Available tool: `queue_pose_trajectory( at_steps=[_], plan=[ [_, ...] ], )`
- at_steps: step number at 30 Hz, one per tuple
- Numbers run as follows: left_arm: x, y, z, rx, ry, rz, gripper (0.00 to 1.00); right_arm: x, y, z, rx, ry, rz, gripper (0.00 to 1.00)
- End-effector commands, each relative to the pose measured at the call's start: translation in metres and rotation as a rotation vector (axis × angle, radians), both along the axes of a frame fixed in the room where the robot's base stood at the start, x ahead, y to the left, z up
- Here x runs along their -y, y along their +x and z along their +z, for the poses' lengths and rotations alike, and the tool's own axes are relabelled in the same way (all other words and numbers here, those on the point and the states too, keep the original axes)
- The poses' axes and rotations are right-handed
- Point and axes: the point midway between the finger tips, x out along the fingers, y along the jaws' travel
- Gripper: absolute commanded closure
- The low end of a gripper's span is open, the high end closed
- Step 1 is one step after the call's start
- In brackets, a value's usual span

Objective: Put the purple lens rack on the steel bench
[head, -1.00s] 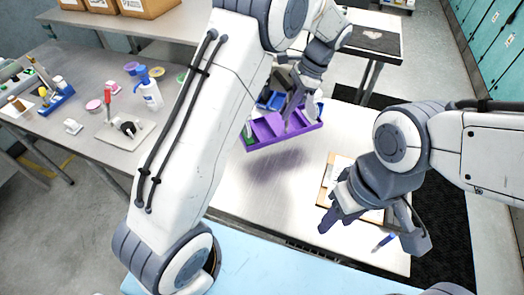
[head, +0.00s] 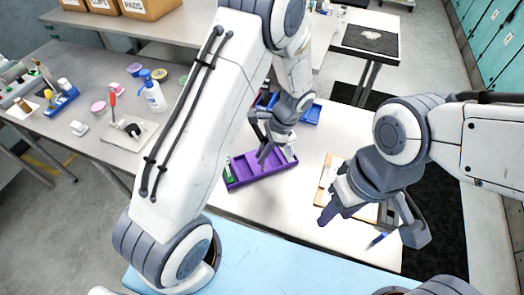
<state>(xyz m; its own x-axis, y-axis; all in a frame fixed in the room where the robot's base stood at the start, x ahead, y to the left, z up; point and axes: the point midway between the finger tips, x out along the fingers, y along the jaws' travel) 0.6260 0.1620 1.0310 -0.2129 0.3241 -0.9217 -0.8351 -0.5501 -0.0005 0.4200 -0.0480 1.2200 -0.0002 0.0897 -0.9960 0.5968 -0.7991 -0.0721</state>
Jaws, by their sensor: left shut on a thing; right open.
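The purple lens rack (head: 245,179) is at or very near the surface of the steel bench (head: 311,160), in the middle of the head view. I cannot tell if it bears fully on the bench. My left gripper (head: 275,155) is shut on the rack from above. Part of the rack is hidden behind the fingers. A small green item (head: 228,174) shows at the rack's left end. My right gripper (head: 367,226) is open and empty over the bench's right side.
A blue bin (head: 311,113) stands behind the rack. A wooden board with paper (head: 328,177) and a blue pen (head: 376,240) lie at the right, near my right gripper. Another grey table (head: 75,155) with bottles and tools stands at the left.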

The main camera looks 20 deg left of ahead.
Motion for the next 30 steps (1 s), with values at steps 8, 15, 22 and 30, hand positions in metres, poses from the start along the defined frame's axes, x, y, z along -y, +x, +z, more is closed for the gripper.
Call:
queue_pose_trajectory(
  at_steps=[8, 15, 22, 30],
  plan=[
    [0.0, 0.001, -0.001, 0.002, 0.0, -0.001, 1.0, 0.0, 0.0, 0.0, 0.0, 0.0, 0.0, 0.53],
    [0.0, 0.001, -0.004, 0.001, 0.0, 0.0, 0.55, 0.0, 0.0, -0.002, 0.0, 0.0, 0.0, 0.53],
    [0.0, 0.001, -0.003, 0.001, 0.0, 0.0, 0.55, 0.0, 0.0, -0.001, 0.0, 0.0, 0.0, 0.53],
    [0.01, 0.007, 0.021, 0.008, -0.002, -0.001, 0.55, 0.0, 0.0, -0.011, 0.0, 0.0, -0.001, 0.53]
  ],
)
